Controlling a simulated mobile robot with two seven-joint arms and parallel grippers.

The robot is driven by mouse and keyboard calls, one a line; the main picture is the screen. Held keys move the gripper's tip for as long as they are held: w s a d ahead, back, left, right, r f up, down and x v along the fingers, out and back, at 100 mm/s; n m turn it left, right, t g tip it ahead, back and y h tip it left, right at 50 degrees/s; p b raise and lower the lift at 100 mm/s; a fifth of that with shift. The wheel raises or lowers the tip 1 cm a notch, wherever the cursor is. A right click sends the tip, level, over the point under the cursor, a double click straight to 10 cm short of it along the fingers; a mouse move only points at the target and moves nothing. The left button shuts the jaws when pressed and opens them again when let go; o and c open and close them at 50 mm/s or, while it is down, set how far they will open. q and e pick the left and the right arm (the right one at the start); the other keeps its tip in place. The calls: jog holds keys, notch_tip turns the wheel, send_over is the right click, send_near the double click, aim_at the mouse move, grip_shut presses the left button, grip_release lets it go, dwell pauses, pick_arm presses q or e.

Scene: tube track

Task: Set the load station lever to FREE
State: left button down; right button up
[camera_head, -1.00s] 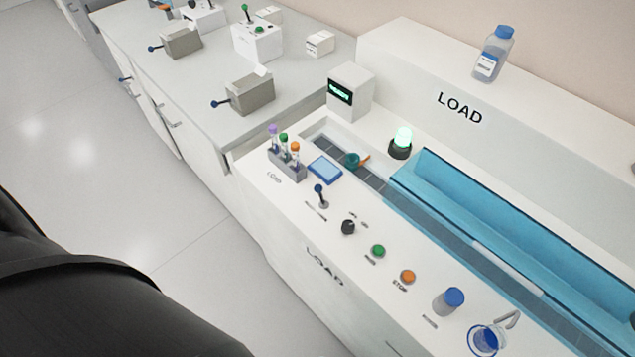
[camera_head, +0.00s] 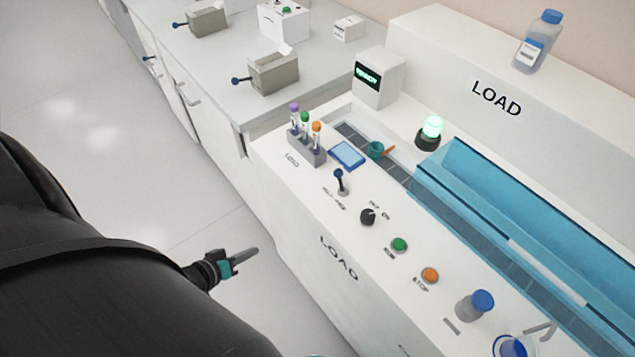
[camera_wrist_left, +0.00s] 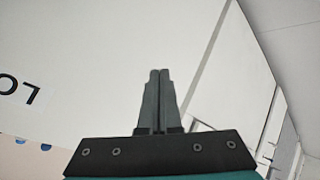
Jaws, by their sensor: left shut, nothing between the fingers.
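The load station lever (camera_head: 340,181) has a dark blue ball knob on a short stem and stands on the white load station top (camera_head: 296,178), behind the LOAD lettering on the front. Its small label is too small to read surely. My left gripper (camera_head: 250,254) is in front of the station, over the floor in the picture, to the lower left of the lever and apart from it. In the left wrist view my left gripper (camera_wrist_left: 160,75) is shut and empty, with the white station front beyond it.
Near the lever are a tube rack (camera_head: 306,148), a blue tray (camera_head: 347,154), a black knob (camera_head: 368,216), a green button (camera_head: 399,244) and an orange button (camera_head: 430,275). A blue cover (camera_head: 520,220) spans the track. The floor before the station is clear.

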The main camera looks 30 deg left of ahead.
pick_arm(q)
jog(key=w+r+n+t+h+b, duration=0.35)
jog(key=w+r, duration=0.25)
jog(key=r, duration=0.4)
jog(key=n+t+h+b, duration=0.2)
jog(key=n+h+b, duration=0.1)
jog(key=n+h, duration=0.15)
send_near(300, 184)
notch_tip(300, 184, up, 3)
jog(key=shift+w+a+r+h, duration=0.1)
jog(key=shift+r+h, duration=0.05)
jog(key=shift+h, duration=0.25)
pick_arm(e)
jog(key=w+d+f, duration=0.2)
jog(key=w+f, duration=0.1)
jog(key=f, duration=0.3)
jog(key=shift+w+d+t, duration=0.35)
jog(key=shift+t, duration=0.05)
